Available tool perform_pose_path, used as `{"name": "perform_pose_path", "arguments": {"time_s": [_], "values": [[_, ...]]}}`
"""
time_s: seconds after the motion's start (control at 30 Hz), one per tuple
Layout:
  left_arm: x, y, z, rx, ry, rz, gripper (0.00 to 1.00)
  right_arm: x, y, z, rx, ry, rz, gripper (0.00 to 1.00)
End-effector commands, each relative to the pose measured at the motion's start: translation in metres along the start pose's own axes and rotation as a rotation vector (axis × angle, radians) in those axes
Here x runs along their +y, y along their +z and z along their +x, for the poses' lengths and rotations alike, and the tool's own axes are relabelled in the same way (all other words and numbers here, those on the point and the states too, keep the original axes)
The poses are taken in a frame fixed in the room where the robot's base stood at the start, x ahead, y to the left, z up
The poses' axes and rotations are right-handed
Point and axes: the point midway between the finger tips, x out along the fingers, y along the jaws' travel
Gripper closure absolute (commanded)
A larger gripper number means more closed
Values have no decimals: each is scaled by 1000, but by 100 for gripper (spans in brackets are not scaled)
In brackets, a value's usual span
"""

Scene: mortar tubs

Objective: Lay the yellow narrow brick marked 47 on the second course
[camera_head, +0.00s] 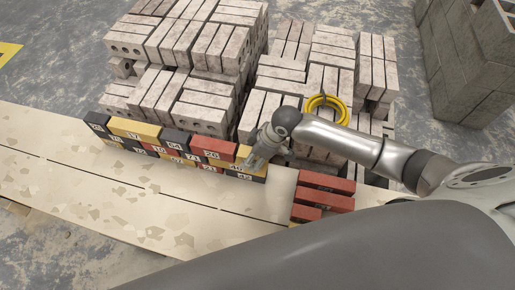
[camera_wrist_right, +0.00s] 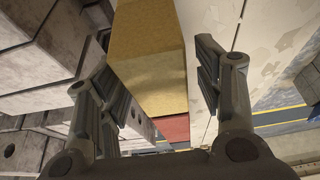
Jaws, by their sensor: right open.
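My right gripper (camera_head: 256,159) is at the right end of a low wall of coloured, numbered bricks. A yellow brick (camera_head: 243,152) lies at the end of the wall's upper row, partly hidden by the gripper; its number is too small to read surely. In the right wrist view, a yellow brick (camera_wrist_right: 150,60) shows between the spread fingers of the right gripper (camera_wrist_right: 155,72), with gaps on both sides. A red brick (camera_wrist_right: 174,128) shows below it in that view. A dark brick (camera_head: 249,177) lies under the yellow one. My left gripper is not in view.
The wall's other bricks, such as a red one (camera_head: 213,147), run leftward along a pale board (camera_head: 110,195). Several red bricks (camera_head: 322,195) lie to the right. Grey block stacks (camera_head: 205,45) stand close behind, with a yellow coil (camera_head: 327,104) on one.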

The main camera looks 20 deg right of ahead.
Motion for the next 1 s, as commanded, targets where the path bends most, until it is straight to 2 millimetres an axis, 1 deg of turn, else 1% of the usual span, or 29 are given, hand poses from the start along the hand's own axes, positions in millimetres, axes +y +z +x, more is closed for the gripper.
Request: {"name": "perform_pose_path", "arguments": {"time_s": [0.17, 0.4, 0.6, 0.7, 0.8, 1.0], "values": [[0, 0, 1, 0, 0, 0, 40, 1, 0, -22, 1, 2, -1, 40], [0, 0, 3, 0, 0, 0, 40, 2, 0, -70, 3, 5, -2, 40], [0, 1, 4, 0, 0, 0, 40, 1, 0, -103, 2, 3, -1, 40], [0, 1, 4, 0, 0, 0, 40, 1, 0, -113, 1, 2, 0, 40], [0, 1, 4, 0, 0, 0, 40, 1, 0, -118, 1, 1, 1, 40], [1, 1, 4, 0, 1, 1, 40, 0, 0, -119, 1, 0, 1, 40]]}}
